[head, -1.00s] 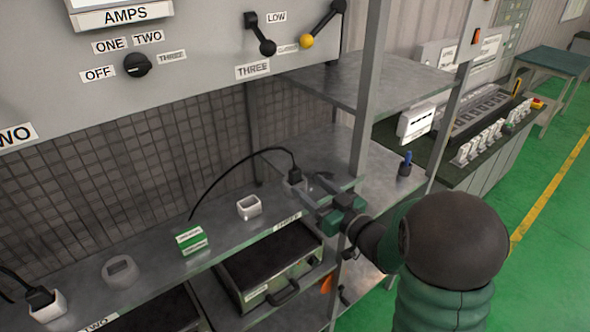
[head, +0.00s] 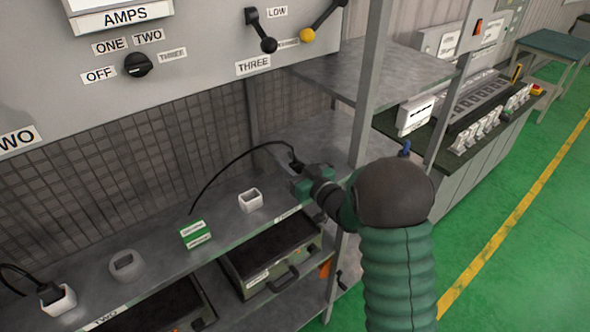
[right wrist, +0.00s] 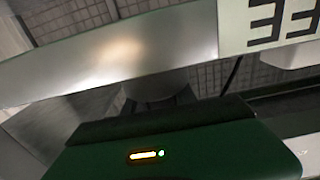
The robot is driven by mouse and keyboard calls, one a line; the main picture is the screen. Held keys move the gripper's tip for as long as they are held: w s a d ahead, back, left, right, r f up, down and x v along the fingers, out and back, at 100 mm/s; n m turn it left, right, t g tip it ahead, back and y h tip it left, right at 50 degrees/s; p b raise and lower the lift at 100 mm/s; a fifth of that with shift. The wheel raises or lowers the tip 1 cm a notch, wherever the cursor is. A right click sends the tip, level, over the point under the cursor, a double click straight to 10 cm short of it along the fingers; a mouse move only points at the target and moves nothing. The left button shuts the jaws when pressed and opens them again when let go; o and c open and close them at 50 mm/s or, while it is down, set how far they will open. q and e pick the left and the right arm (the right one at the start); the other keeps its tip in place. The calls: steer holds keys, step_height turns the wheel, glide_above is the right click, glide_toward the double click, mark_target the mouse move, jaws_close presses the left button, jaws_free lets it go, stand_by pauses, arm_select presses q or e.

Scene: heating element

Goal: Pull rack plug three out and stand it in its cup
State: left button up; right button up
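Plug three (head: 296,164) is black, with a black cable arching left from its top. It is at the right part of the shelf, and its lower part is hidden behind my right gripper (head: 299,180). That gripper is right at the plug, but its fingertips are hidden, so I cannot tell whether they are closed on it. An empty white square cup (head: 249,207) stands on the shelf to the left. In the right wrist view my green gripper body fills the bottom, and the plug cannot be made out. My left gripper is not in view.
A green-and-white block (head: 195,236), an empty grey cup (head: 127,265) and a black plug in a white cup (head: 57,301) sit further left on the shelf (head: 222,212). A metal post (head: 369,90) rises close to my right arm. Drawer units are below.

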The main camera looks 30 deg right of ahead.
steer(key=shift+s, duration=0.1)
jaws_close()
steer(key=shift+r, duration=0.1)
steer(key=shift+r, duration=0.2)
step_height(320, 180, up, 3)
steer(key=shift+s+f+b, duration=0.1)
steer(key=shift+s+b, duration=0.05)
steer(key=shift+b, duration=0.7)
steer(key=s+a+b, duration=0.3)
steer(key=s+b, duration=0.1)
steer(key=s, duration=0.3)
steer(key=s+a+r+b, duration=0.1)
steer(key=s+a+b, duration=0.2)
steer(key=s, duration=0.4)
steer(key=shift+s+a+r+b, duration=0.2)
steer(key=shift+r+b, duration=0.1)
steer(key=shift+b, duration=0.45)
steer(key=shift+d, duration=0.1)
